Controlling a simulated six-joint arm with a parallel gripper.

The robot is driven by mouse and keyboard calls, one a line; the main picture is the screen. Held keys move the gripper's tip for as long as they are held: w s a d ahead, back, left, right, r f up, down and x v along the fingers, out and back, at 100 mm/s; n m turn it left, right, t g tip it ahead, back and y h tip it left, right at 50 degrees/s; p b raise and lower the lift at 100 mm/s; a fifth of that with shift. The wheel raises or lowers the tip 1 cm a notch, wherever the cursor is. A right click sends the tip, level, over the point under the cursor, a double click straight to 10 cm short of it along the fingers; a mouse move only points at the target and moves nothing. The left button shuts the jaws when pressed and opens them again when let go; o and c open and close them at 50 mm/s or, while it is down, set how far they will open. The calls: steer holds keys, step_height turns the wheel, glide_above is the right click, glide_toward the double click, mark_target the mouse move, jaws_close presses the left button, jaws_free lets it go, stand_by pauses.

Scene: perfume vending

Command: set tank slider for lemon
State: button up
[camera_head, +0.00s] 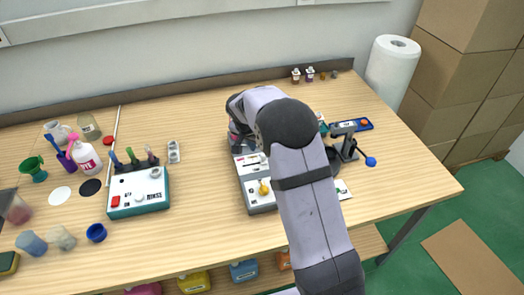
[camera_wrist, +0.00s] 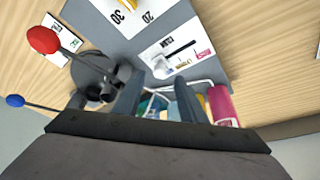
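The perfume machine (camera_head: 262,207) is a grey box with a white front panel, partly hidden by my arm in the head view. The wrist view shows its tank slider panel (camera_wrist: 203,58), a white plate with a black slot, small labels and a pale slider knob (camera_wrist: 162,66) at the slot's left end. The label words are too small to read, so I cannot tell which is lemon. A pink tank (camera_wrist: 221,103) and other coloured tanks show behind the panel. My gripper (camera_wrist: 157,92) has its two fingers apart, close to the slider knob; no held object is visible between them.
A red-ball lever (camera_wrist: 43,40) and a blue-ball lever (camera_wrist: 15,101) stand left of the machine in the wrist view. A yellow knob (camera_head: 264,187) is on the machine's front.

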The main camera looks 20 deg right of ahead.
steer(key=shift+p+x, duration=0.65)
steer(key=shift+x, duration=1.35)
steer(key=shift+c, duration=0.7)
jaws_close()
